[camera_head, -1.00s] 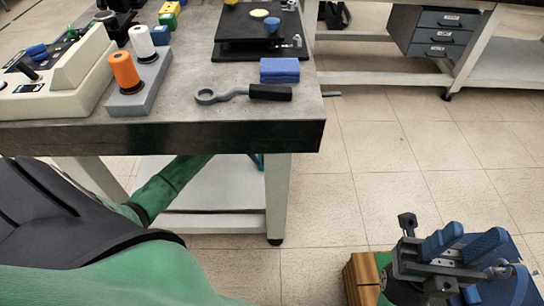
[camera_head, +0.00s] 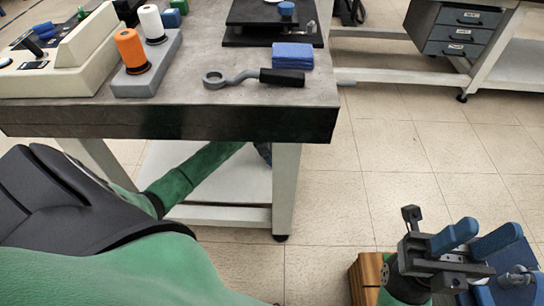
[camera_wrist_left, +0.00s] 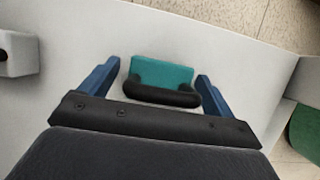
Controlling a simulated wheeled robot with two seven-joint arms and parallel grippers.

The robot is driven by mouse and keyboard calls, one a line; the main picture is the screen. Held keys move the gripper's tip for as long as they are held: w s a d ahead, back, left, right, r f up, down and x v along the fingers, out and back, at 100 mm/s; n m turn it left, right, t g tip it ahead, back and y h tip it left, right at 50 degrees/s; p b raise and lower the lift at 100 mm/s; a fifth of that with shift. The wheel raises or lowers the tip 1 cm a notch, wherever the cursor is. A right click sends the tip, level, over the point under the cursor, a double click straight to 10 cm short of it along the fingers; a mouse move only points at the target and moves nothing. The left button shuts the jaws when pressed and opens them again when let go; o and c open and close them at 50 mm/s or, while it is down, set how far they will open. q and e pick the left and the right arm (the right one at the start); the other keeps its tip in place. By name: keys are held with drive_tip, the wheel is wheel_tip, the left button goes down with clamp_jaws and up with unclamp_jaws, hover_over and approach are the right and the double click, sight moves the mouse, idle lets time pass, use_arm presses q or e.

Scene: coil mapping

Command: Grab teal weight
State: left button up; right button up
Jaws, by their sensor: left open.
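The teal weight (camera_wrist_left: 160,75) is a teal block with a black handle (camera_wrist_left: 160,96), seen in the left wrist view on a pale surface. My left gripper (camera_wrist_left: 157,72) is open, with one blue finger on each side of the weight and a gap to each. The handle is on the side toward the gripper's base. In the head view, my left arm reaches under the table and its gripper is hidden. My right gripper (camera_head: 487,231) is at the lower right of the head view, its blue fingers apart, with nothing seen between them.
The table (camera_head: 240,122) carries a wrench (camera_head: 245,77), a blue block (camera_head: 292,56), and orange (camera_head: 130,50) and white (camera_head: 151,24) spools. Its lower shelf (camera_head: 225,180) and white leg (camera_head: 286,190) are close to my left arm. Open floor lies to the right.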

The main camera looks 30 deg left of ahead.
use_arm(q)
drive_tip(key=c, duration=1.6)
drive_tip(key=shift+c, duration=1.2)
drive_tip(key=shift+r, duration=0.15)
